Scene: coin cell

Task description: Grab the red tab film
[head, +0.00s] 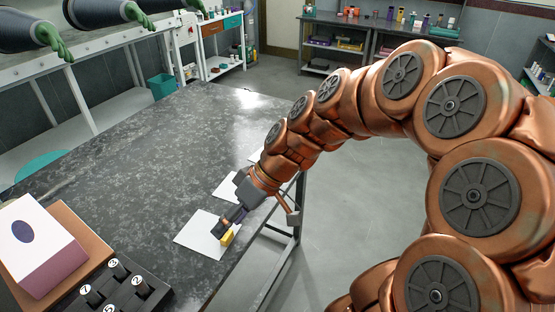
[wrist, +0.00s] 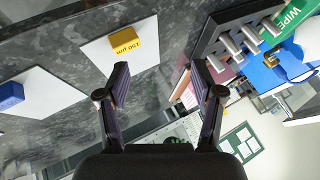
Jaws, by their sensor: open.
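I do not see a red tab in either view. A white film sheet with a yellow tab (head: 228,238) lies on the dark table near its right edge. The yellow tab also shows in the wrist view (wrist: 132,42), marked 150 µm. A blue tab (wrist: 10,95) sits on another white sheet at the left of the wrist view. My gripper (head: 222,229) is over the yellow-tab sheet, close to that tab in the picture. In the wrist view my gripper (wrist: 160,80) has its fingers spread, with nothing between them. My arm partly hides the farther sheets.
A black tray (head: 110,285) with numbered posts stands at the lower left, beside a pink and white box (head: 52,262). Farther white sheets (head: 226,188) and (head: 256,155) lie along the right edge. The table's middle (head: 150,150) is clear.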

